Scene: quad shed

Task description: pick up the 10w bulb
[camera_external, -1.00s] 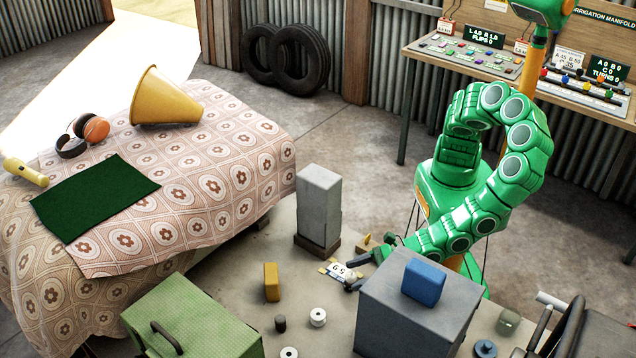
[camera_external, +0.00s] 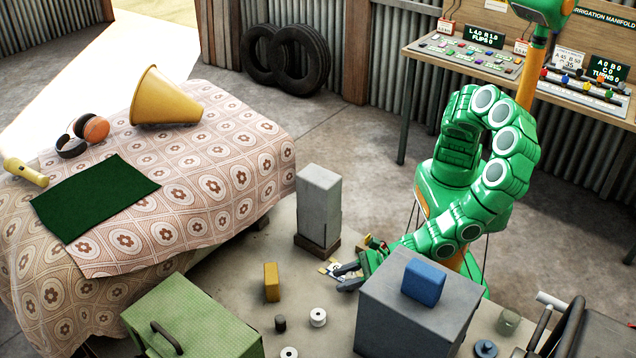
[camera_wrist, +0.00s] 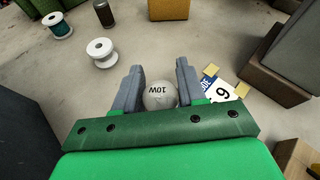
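The 10w bulb (camera_wrist: 160,96) is a pale round bulb with "10W" printed on it, upside down in the wrist view. It sits between the two grey fingers of my gripper (camera_wrist: 160,68). The fingers are spread, one on each side of it; whether they touch it I cannot tell. In the external view my gripper (camera_external: 342,277) is low over the table, left of and behind the grey box. I cannot make out the bulb there.
A grey box (camera_external: 395,310) with a blue block (camera_external: 424,282) on top stands close to my gripper. A grey pillar (camera_external: 318,205) rises behind. A numbered card (camera_wrist: 222,92) lies right of the fingers. A white spool (camera_wrist: 101,50) and yellow block (camera_external: 271,282) stand left.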

